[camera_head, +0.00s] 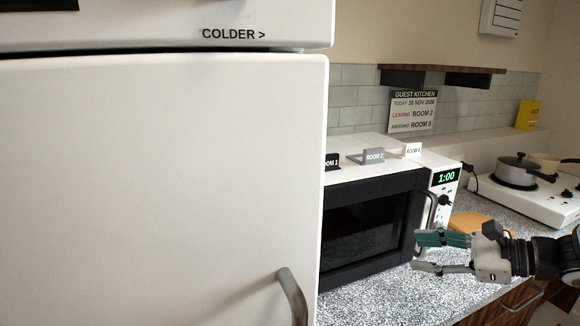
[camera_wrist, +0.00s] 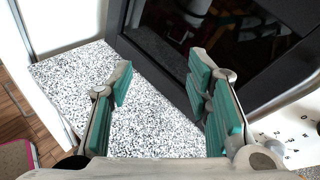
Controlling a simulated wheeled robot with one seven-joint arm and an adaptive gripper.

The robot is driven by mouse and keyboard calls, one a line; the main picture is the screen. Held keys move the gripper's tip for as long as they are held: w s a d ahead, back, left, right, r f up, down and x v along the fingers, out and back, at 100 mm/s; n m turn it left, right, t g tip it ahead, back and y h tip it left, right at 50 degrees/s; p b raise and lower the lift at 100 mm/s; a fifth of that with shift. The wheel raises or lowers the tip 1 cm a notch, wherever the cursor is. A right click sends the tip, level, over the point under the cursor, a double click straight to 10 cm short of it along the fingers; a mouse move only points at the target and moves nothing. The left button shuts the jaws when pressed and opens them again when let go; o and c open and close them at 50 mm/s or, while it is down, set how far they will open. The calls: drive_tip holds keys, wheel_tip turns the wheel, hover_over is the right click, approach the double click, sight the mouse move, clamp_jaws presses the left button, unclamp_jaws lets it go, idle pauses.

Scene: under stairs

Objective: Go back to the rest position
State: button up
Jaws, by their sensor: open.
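My gripper (camera_head: 442,252) is at the right in the head view, over the speckled counter and in front of the microwave's right side. Its teal-padded fingers also show in the wrist view (camera_wrist: 160,85); they are spread apart with nothing between them. The microwave (camera_head: 375,238) has a dark door that looks shut, a handle on its right side and a green display reading 1:00. In the head view my fingers overlap the area by the handle; I cannot tell whether they touch it. In the wrist view the dark door (camera_wrist: 250,35) is just beyond my right finger.
A white fridge (camera_head: 160,190) with a metal handle fills the left. Room signs (camera_head: 374,156) stand on the microwave. A hob (camera_head: 530,200) with a lidded pot (camera_head: 517,171) is at the far right. The speckled counter (camera_head: 385,300) is bare in front of the microwave.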

drive_tip(key=s+a+r+n+g+h, duration=0.35)
drive_tip(key=s+a+n+g, duration=0.35)
drive_tip(key=s+a+n, duration=0.5)
drive_tip(key=s+d+r+n+t+h, duration=0.2)
drive_tip(key=s+r+n+h, duration=0.1)
drive_tip(key=s+n+h, duration=0.4)
drive_tip(key=s+n, duration=0.2)
drive_tip(key=s, duration=0.2)
drive_tip(key=shift+s+d+h, duration=0.2)
drive_tip(key=shift+s+h, duration=0.1)
drive_tip(key=shift+h, duration=0.05)
